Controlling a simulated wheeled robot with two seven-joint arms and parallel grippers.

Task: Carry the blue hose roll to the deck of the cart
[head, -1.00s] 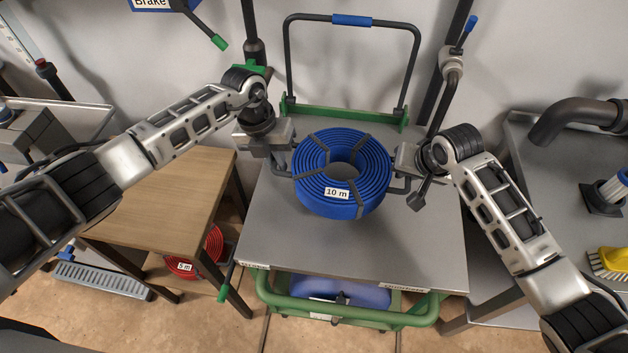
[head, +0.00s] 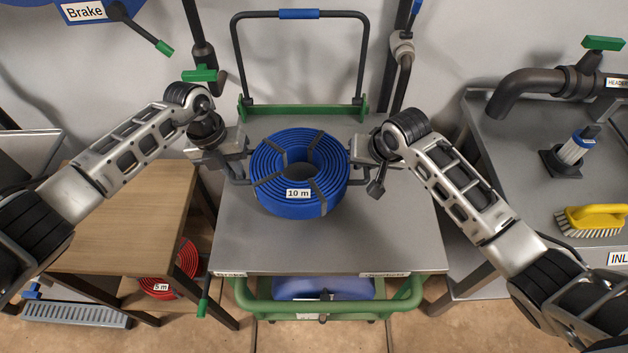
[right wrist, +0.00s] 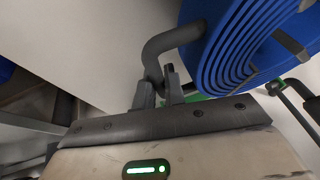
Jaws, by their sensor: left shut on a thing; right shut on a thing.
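The blue hose roll (head: 270,195), labelled "10 m" and bound with dark straps, lies flat over the grey deck (head: 330,250) of what looks like the cart. Whether it touches the deck or hangs just above it, I cannot tell. My left gripper (head: 238,162) is shut on its left grey handle. My right gripper (head: 362,155) is shut on its right handle; the right wrist view shows the fingers (right wrist: 160,90) around the grey bar, beside the blue coils (right wrist: 230,55).
A blue-gripped push handle (head: 300,14) on a green bracket stands at the deck's back. A wooden table (head: 130,215) is at left, with a red roll (head: 175,275) beneath. At right, a grey bench (head: 500,160) holds a pipe and yellow brush (head: 592,217). The deck's front is clear.

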